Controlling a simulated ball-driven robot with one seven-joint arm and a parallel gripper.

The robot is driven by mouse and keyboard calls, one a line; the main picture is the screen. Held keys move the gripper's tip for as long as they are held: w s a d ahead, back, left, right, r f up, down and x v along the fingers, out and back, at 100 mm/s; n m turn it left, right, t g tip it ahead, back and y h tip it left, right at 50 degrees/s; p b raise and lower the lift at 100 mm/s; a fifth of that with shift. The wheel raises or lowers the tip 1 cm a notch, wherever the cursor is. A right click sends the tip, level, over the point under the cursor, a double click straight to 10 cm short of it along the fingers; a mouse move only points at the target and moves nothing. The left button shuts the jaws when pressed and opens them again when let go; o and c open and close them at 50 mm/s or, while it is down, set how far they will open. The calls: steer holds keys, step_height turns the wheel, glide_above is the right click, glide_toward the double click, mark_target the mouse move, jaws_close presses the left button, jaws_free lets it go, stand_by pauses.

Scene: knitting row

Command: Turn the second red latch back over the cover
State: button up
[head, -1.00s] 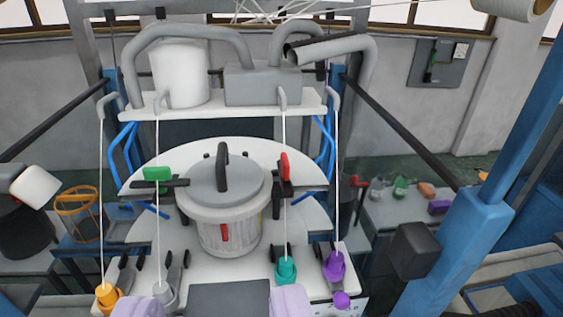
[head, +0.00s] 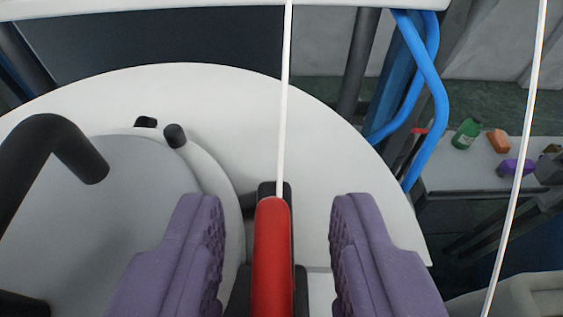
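A red latch (head: 271,255) stands in the lower middle of the head view, on a dark mount beside the round grey cover (head: 110,220). The cover has a black handle (head: 60,135) and lies to the left of the latch. My gripper (head: 278,230) is open. Its two purple ridged fingers are on either side of the red latch, with a gap to it on both sides. The near ends of the latch and the fingers are cut off by the frame's bottom edge. The other red latch is not in view now.
A white thread (head: 285,100) runs down behind the latch, and another thread (head: 515,170) hangs at the right. Blue bent tubes (head: 430,90) stand at the upper right. The white round plate (head: 310,140) is bare behind the latch. A side table (head: 455,175) holds small coloured items.

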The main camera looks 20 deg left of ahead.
steer(key=shift+w+a+f, duration=0.1)
steer(key=shift+w+a, duration=0.1)
steer(key=shift+w, duration=0.2)
jaws_close()
steer(key=shift+p, duration=0.45)
